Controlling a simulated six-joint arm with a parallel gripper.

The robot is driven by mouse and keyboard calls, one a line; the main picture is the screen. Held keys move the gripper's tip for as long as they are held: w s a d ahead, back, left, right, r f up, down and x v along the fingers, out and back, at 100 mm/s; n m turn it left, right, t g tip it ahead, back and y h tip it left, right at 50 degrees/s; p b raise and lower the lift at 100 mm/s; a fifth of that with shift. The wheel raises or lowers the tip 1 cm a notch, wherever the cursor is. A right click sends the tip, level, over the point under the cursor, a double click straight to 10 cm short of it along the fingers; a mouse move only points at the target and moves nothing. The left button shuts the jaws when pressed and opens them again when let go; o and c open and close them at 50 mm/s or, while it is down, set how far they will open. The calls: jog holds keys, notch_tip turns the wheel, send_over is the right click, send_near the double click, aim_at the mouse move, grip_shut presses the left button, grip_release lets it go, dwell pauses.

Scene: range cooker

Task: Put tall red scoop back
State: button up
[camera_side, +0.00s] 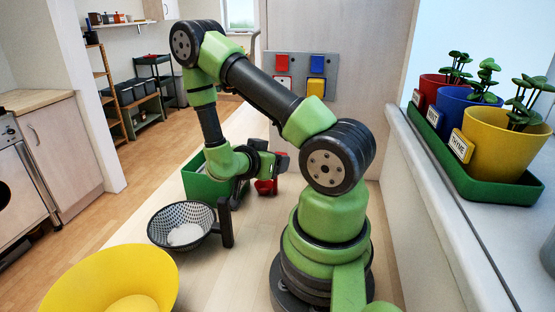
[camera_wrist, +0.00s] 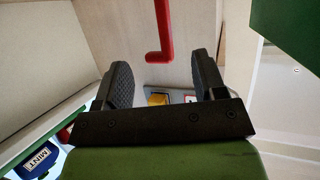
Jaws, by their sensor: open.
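The red scoop (camera_side: 266,187) stands on the counter beside the green box in the side view, partly hidden by my gripper. In the wrist view a red bar with a bent end (camera_wrist: 163,30), seemingly the scoop's handle, comes down from the top edge, beyond and between my fingertips. My gripper (camera_wrist: 163,80) is open, with both black fingers apart and nothing between them. In the side view my gripper (camera_side: 268,160) is close to the red scoop; I cannot tell whether they touch. A grey board (camera_side: 300,75) on the back wall carries red, blue and yellow squares.
A green box (camera_side: 198,186) stands left of my gripper. A black-and-white patterned bowl (camera_side: 160,224) and a yellow bowl (camera_side: 105,275) stand nearer the camera. Potted herbs in a green tray (camera_side: 500,190) sit on the right ledge. Bare counter lies between bowls and my base.

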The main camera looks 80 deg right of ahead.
jog(key=w+a+r+n+t+y, duration=0.5)
jog(key=w+a+r+t+y, duration=0.3)
jog(key=w+a+r+t, duration=0.5)
jog(key=s+a+r+n+y, duration=0.3)
jog(key=a+r+n+y, duration=0.35)
jog(key=a, duration=0.35)
jog(key=s+a+r+n+g, duration=0.1)
jog(key=s+a+n, duration=0.1)
jog(key=s+n, duration=0.4)
jog(key=s, duration=0.3)
jog(key=shift+s+r, duration=0.2)
jog(key=shift+s, duration=0.1)
